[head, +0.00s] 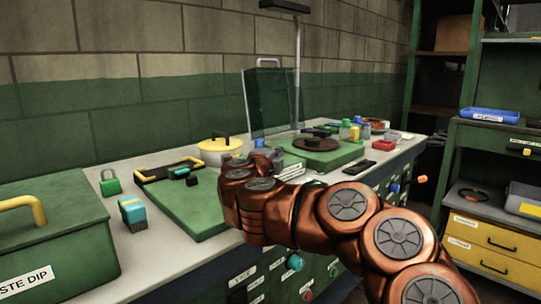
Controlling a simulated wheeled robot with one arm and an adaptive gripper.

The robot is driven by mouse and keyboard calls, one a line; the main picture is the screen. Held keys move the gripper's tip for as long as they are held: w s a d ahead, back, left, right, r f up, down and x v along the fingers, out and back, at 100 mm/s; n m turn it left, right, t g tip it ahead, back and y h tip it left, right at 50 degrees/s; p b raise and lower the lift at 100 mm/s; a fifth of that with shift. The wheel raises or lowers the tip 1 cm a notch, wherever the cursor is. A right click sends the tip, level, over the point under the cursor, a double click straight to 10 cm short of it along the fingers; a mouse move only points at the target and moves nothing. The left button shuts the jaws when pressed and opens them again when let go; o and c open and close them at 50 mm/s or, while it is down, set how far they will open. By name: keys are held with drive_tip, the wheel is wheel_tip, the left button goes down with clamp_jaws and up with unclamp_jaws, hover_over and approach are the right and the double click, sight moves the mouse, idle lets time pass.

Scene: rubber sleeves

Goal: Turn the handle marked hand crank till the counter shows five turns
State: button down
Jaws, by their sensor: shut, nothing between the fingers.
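I cannot make out a handle marked hand crank or a turn counter in the head view. Round knobs sit on the bench's front: a teal one (294,262), a red one (308,295) and a blue one (395,188). White labels near them are too small to read. My copper-coloured arm reaches in from the lower right and ends over the bench, by the right edge of a green board (190,212). It covers part of the bench front. The fingers of my gripper are hidden at the arm's end.
A green bin marked "STE DIP" (55,235) stands at left. A green padlock (110,185), a teal block (132,212) and a yellow pot (218,150) stand on the bench. A clear panel (270,105) rises behind. A shelf unit (500,150) stands at right.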

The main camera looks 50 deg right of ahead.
drive_tip(key=a, duration=0.3)
drive_tip(key=w+a+p, duration=0.1)
drive_tip(key=a, duration=0.2)
drive_tip(key=a+p, duration=0.1)
drive_tip(key=a, duration=0.2)
drive_tip(key=shift+w+a, duration=0.3)
drive_tip(key=shift+a, duration=0.1)
idle(1.8)
